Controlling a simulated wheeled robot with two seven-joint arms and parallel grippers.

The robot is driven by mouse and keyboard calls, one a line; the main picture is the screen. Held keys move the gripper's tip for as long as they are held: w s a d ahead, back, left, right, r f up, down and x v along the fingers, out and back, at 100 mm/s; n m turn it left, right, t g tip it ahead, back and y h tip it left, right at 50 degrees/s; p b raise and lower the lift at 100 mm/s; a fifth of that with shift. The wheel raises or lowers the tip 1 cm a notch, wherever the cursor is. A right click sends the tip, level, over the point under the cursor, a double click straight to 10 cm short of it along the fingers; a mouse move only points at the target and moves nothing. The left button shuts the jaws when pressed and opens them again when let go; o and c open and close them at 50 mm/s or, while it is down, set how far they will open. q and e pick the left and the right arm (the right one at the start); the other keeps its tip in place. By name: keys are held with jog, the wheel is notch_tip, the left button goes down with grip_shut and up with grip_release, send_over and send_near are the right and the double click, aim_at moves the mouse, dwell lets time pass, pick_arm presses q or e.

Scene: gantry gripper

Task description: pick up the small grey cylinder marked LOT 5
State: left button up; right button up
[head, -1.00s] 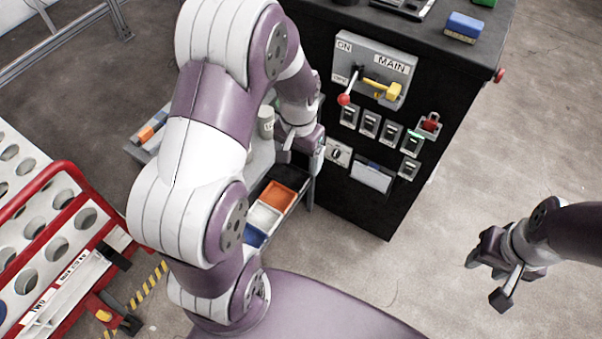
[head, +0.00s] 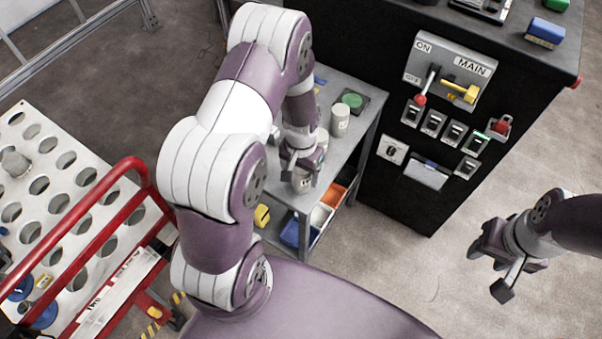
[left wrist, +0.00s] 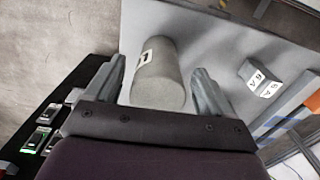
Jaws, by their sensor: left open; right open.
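A small grey cylinder (left wrist: 160,75) lies between the spread fingers of my left gripper (left wrist: 158,88) in the left wrist view. A white label with a dark mark shows on its side, too cut off to read. In the head view my left gripper (head: 302,160) is over the grey table, at a pale cylinder (head: 302,184) near its front edge. Other pale cylinders stand farther back, one upright (head: 340,121) and one partly hidden (head: 322,142). I cannot read LOT 5 on any. My right gripper (head: 498,262) is open and empty over the floor.
The grey table (head: 362,128) carries a green round piece (head: 352,100); coloured bins (head: 322,214) sit below. A black cabinet (head: 400,190) with switches stands right of it. A white perforated rack with a red rail (head: 110,225) is at left. Grey blocks (left wrist: 262,77) lie beside the cylinder.

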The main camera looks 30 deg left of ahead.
pick_arm(q)
jog(key=shift+w+d+f, duration=0.1)
jog(key=shift+w+f, duration=0.05)
jog(key=shift+f, duration=1.25)
jog(key=c, duration=1.2)
jog(key=shift+r, duration=0.1)
jog(key=c, duration=0.3)
